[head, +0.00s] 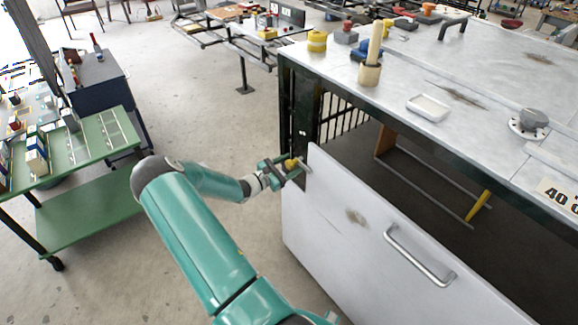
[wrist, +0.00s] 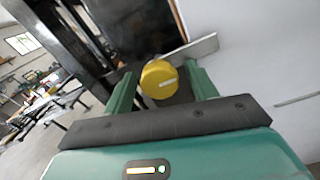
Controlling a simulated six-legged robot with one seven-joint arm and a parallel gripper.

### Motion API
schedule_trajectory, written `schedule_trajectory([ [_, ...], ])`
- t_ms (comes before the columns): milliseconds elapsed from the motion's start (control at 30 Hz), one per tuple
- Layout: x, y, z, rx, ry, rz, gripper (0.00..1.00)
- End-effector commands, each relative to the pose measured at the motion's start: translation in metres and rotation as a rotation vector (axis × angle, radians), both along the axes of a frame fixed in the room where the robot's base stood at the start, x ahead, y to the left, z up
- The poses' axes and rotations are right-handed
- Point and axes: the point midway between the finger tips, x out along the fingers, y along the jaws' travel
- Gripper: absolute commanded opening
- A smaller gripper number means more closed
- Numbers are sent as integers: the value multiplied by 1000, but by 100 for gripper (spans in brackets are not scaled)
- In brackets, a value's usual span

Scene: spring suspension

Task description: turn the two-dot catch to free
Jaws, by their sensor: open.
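A round yellow knob (wrist: 159,79) with a short pale mark on its face shows between my fingertips in the wrist view. In the head view the yellow knob (head: 290,163) is at the upper left corner of the white front panel (head: 345,215). I see no dots on it, so I cannot tell for sure that it is the two-dot catch. My gripper (head: 284,172) is open, with one finger on each side of the knob; it also shows in the wrist view (wrist: 160,88). I cannot tell whether the fingers touch the knob.
A yellow piece (head: 478,206) sits on rails behind the panel. A handle (head: 418,258) juts from the panel. A green cart (head: 90,200) stands left.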

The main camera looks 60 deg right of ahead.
Motion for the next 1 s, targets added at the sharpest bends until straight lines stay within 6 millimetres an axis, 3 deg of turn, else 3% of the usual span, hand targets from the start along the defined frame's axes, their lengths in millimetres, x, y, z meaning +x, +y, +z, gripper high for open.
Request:
schedule_trajectory([
  [100, 0, 0, 0, 0, 0, 0, 55],
  [400, 0, 1, 0, 0, 0, 0, 0],
  [767, 1, 1, 0, 19, 38, 1, 0],
  [1000, 0, 1, 0, 80, 155, 2, 0],
])
